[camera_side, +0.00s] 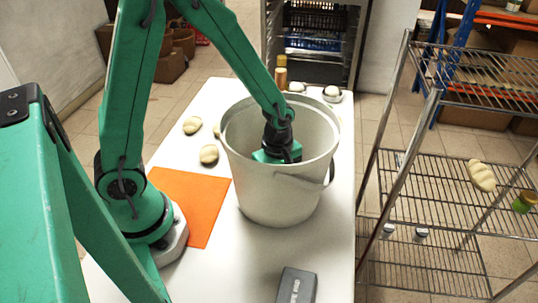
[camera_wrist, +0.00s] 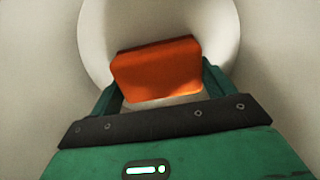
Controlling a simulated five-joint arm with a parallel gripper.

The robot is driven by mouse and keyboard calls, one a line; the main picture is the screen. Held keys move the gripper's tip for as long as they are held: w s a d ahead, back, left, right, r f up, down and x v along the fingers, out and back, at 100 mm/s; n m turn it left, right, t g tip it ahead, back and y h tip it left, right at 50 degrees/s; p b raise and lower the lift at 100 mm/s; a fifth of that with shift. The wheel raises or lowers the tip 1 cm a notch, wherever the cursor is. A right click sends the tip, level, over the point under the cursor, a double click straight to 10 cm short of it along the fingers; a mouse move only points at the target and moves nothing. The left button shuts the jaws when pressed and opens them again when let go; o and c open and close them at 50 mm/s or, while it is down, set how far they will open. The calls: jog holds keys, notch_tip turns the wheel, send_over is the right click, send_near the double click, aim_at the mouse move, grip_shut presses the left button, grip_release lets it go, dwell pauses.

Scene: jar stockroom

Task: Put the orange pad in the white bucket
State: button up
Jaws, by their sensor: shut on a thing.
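The white bucket (camera_side: 272,195) stands upright on the white table in the side view, its handle hanging at the right. My gripper (camera_side: 277,153) reaches down inside it, and the bucket's front wall hides the fingertips. In the wrist view, my gripper (camera_wrist: 160,84) is shut on the orange pad (camera_wrist: 157,68), a thick block with rounded edges held between the two fingers. The pale inner wall of the bucket (camera_wrist: 275,70) surrounds it there. The pad is hidden in the side view. I cannot tell whether it touches the bucket's floor.
A flat orange mat (camera_side: 203,205) lies left of the bucket. A dark grey box (camera_side: 297,287) lies in front. Pale bread-like pieces (camera_side: 208,154), a small bottle (camera_side: 281,73) and white-lidded jars (camera_side: 332,93) are on the table. A wire rack (camera_side: 445,182) stands at the right.

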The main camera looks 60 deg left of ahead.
jog(key=shift+f, duration=0.15)
jog(key=o, duration=0.9)
notch_tip(320, 180, up, 12)
dwell(0.7)
dwell(0.4)
